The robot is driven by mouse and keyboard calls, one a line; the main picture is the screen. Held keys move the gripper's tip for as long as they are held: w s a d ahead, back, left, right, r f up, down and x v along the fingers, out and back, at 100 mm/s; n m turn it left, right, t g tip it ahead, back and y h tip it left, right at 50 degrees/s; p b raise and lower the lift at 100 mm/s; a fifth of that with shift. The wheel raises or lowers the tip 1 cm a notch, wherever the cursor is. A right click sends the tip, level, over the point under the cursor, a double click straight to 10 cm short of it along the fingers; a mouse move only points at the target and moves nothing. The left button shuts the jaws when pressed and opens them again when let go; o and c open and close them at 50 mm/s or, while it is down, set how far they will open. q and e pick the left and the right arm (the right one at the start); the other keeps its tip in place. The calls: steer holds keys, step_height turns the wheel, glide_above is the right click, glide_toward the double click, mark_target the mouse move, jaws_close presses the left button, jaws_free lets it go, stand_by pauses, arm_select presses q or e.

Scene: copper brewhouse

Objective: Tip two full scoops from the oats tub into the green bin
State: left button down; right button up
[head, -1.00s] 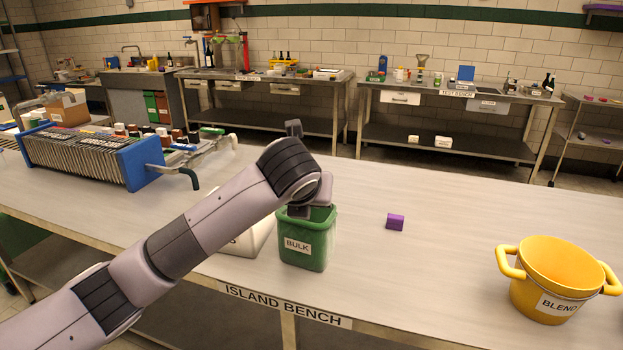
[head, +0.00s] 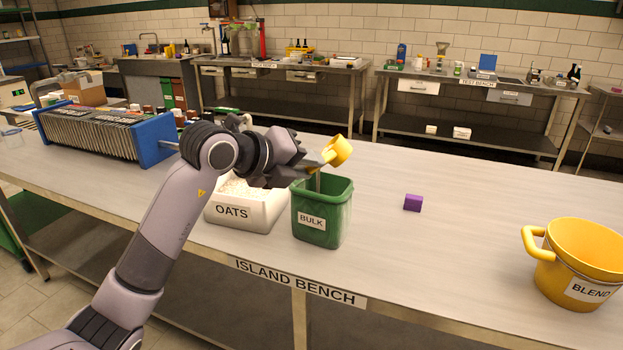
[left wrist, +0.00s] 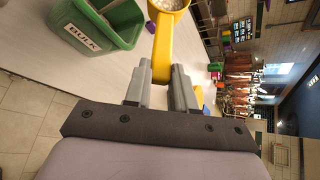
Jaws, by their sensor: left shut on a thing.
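My left gripper (head: 318,164) is shut on the handle of a yellow scoop (head: 339,151). In the head view the scoop is in the air above the far rim of the green bin. In the left wrist view the scoop (left wrist: 164,30) shows pale oats in its cup, cut off by the top edge. The green bin (head: 322,230), labelled BULK, stands upright on the bench; it also shows in the left wrist view (left wrist: 93,43). The white oats tub (head: 245,215) stands left of it with pale oats inside, partly behind my arm. My right gripper is out of view.
A thin grey bar (left wrist: 93,14) crosses the bin's opening. A purple block (head: 413,203) lies right of the bin. A yellow pot (head: 560,277) labelled BLEND stands at the right. A blue-ended rack (head: 155,140) is at the left. The bench between bin and pot is mostly clear.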

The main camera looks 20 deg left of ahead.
arm_select(q)
steer(key=a+f+n+t+h+b, duration=0.3)
steer(key=f+n+t+h+b, duration=0.2)
steer(key=n+t+b, duration=0.3)
steer(key=f+n+b, duration=0.1)
steer(key=n, duration=0.2)
steer(key=shift+s+b, duration=0.25)
steer(key=shift+b, duration=0.1)
steer(key=shift+f, duration=0.1)
stand_by(0.4)
stand_by(1.3)
